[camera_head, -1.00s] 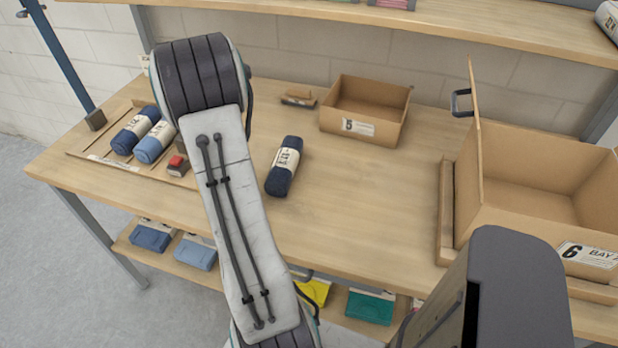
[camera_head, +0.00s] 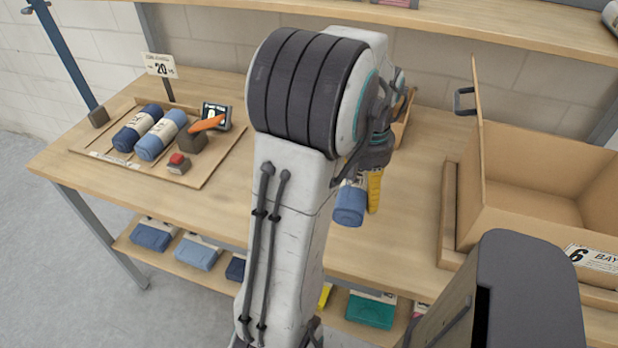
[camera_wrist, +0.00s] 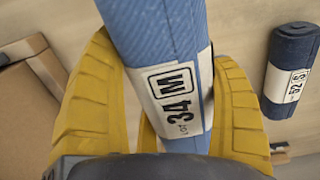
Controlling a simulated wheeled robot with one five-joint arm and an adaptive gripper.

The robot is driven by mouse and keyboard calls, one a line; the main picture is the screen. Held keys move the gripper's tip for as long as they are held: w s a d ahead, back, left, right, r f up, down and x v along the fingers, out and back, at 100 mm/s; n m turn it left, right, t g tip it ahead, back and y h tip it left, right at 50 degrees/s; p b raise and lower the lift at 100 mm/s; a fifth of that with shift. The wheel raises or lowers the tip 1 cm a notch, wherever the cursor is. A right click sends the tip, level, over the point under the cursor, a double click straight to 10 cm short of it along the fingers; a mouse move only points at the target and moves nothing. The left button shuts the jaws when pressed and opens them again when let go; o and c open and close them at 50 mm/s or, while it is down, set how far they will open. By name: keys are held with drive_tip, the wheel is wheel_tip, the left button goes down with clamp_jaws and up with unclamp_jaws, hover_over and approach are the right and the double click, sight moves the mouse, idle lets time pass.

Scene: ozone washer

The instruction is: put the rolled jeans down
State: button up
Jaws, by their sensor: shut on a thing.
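A blue rolled pair of jeans with a white band marked 34 M (camera_wrist: 160,45) is between the yellow fingers of my gripper (camera_wrist: 163,75) in the wrist view, and the fingers are shut on it. In the head view the lower end of this roll (camera_head: 350,205) hangs beside a yellow finger (camera_head: 374,190), over the middle of the bench. I cannot tell exactly how high it is above the wood. A darker roll marked 52 S (camera_wrist: 291,70) lies on the bench to the right in the wrist view; my arm hides it in the head view.
A board (camera_head: 205,172) at the left holds two rolls (camera_head: 150,132), a red button block (camera_head: 178,162) and an orange-topped device (camera_head: 208,123). A large open carton marked 6 (camera_head: 525,215) stands at the right. A smaller box (camera_head: 402,122) is mostly behind my arm. Bare bench (camera_head: 405,215) lies between.

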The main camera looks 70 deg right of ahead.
drive_tip(key=shift+s+a+r+m, duration=0.1)
drive_tip(key=shift+s+m, duration=0.2)
drive_tip(key=shift+s, duration=0.55)
drive_tip(key=d+f+p, duration=0.1)
drive_tip(key=d+f, duration=0.1)
drive_tip(key=d, duration=0.1)
drive_tip(key=d+f, duration=0.2)
drive_tip(key=d, duration=0.2)
drive_tip(key=d+f+p, duration=0.1)
drive_tip(key=d+f, duration=0.1)
drive_tip(key=d, duration=0.2)
drive_tip(key=shift+w+d+f+p, duration=0.15)
drive_tip(key=shift+w+f+p, duration=0.15)
drive_tip(key=shift+w+f, duration=0.05)
drive_tip(key=shift+f+p, duration=0.35)
drive_tip(key=shift+f, duration=1.7)
drive_tip(key=shift+f, duration=0.15)
drive_tip(key=o, duration=1.2)
drive_tip(key=shift+c, duration=0.2)
